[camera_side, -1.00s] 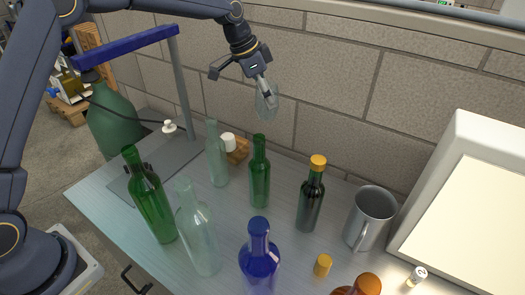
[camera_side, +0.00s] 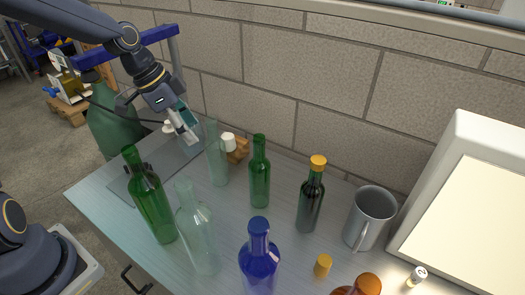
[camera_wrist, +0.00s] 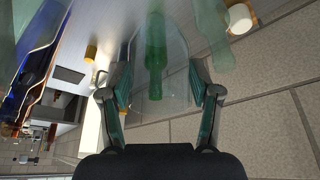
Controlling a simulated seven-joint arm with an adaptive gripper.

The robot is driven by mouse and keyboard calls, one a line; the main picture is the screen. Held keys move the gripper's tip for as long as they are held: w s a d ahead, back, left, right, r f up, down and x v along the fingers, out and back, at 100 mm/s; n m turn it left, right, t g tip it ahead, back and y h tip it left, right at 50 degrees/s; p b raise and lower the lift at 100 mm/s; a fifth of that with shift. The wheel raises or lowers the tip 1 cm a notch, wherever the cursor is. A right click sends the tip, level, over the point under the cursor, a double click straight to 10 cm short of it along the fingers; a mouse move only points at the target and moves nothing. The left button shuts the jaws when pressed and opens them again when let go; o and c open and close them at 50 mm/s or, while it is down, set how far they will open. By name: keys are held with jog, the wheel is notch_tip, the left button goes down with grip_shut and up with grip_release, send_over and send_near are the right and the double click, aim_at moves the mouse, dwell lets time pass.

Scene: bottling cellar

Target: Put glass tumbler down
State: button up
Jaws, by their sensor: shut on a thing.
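The clear glass tumbler (camera_wrist: 176,88) is between the two fingers of my gripper (camera_wrist: 160,92) in the wrist view. It is so transparent that a green bottle shows through it. In the side view my gripper (camera_side: 184,124) is shut on it at the left, above the grey plate (camera_side: 128,187) and the back left of the table. The tumbler is hard to make out there, and I cannot tell how far its base is above the surface.
A pale clear bottle (camera_side: 217,160) stands close right of my gripper. Green bottles (camera_side: 152,210), (camera_side: 259,175), another clear bottle (camera_side: 199,240) and a blue bottle (camera_side: 259,262) stand nearby. A blue-topped frame (camera_side: 158,35) rises behind. A grey mug (camera_side: 371,218) stands right.

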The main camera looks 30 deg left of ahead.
notch_tip(320, 180, down, 21)
jog(key=shift+f, duration=0.1)
dwell(0.5)
jog(key=shift+f, duration=0.1)
jog(key=o, duration=1.2)
jog(key=v, duration=1.2)
